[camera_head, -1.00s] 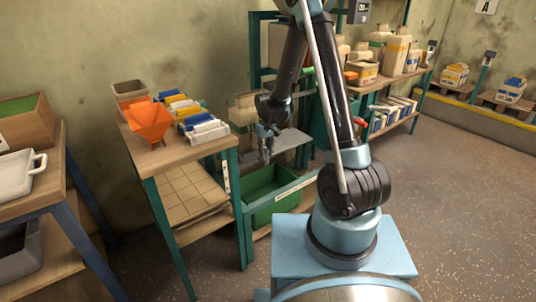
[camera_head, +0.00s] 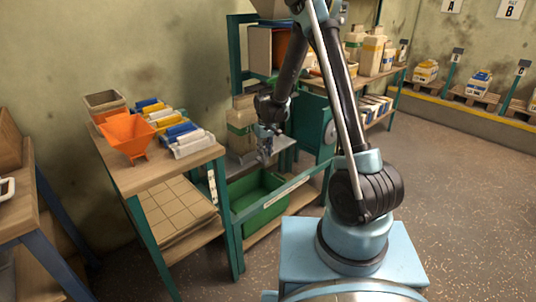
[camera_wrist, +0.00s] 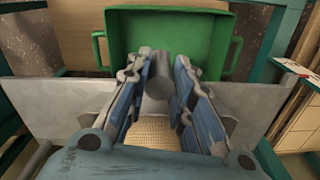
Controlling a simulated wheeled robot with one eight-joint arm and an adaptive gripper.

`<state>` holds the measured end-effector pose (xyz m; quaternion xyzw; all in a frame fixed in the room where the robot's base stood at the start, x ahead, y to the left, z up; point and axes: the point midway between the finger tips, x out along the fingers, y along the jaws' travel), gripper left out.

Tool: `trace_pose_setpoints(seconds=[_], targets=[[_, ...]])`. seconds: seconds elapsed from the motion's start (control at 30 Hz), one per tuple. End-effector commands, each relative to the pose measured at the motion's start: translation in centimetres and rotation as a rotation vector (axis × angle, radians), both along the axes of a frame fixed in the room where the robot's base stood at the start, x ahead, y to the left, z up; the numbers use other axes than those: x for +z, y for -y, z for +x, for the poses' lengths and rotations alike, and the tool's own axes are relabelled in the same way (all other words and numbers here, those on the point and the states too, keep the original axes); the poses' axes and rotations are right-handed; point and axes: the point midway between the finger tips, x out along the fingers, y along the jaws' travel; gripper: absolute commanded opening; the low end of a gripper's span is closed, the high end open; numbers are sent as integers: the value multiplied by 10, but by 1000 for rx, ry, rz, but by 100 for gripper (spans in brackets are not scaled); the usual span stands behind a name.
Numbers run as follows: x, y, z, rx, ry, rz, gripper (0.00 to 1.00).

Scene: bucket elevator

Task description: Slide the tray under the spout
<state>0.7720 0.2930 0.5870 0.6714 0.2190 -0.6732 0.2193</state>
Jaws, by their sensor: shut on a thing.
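A green tray (camera_head: 285,182) with raised walls sits low in the teal frame. It also shows beyond my fingers in the wrist view (camera_wrist: 205,17). A grey metal plate (camera_head: 285,143) lies above and behind it, and spans both sides of my gripper in the wrist view (camera_wrist: 245,105). My gripper (camera_head: 266,157) is in front of the plate, above the tray. In the wrist view my gripper (camera_wrist: 160,85) is shut on a short grey cylinder (camera_wrist: 160,72), like a handle. Whether it joins the plate is hidden. I cannot make out the spout clearly.
A wooden bench (camera_head: 150,175) with an orange hopper (camera_head: 127,135) and coloured rolls stands left of the frame. Shelves with containers (camera_head: 372,55) stand behind at right. The floor (camera_head: 460,190) at right is clear.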

Motion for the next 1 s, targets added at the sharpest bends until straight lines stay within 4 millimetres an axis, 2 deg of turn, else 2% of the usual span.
trace_pose_setpoints(seconds=[0.07, 0.43, 0.47, 0.5, 0.53, 1.0], targets=[[0, -5, 3, 7, 5, 5, 0], [0, -7, 4, 9, 6, 7, 0], [0, -7, 4, 9, 6, 7, 28], [0, -7, 4, 10, 6, 7, 37], [0, -7, 4, 10, 6, 7, 41], [3, -6, 3, 10, 4, 4, 43]])
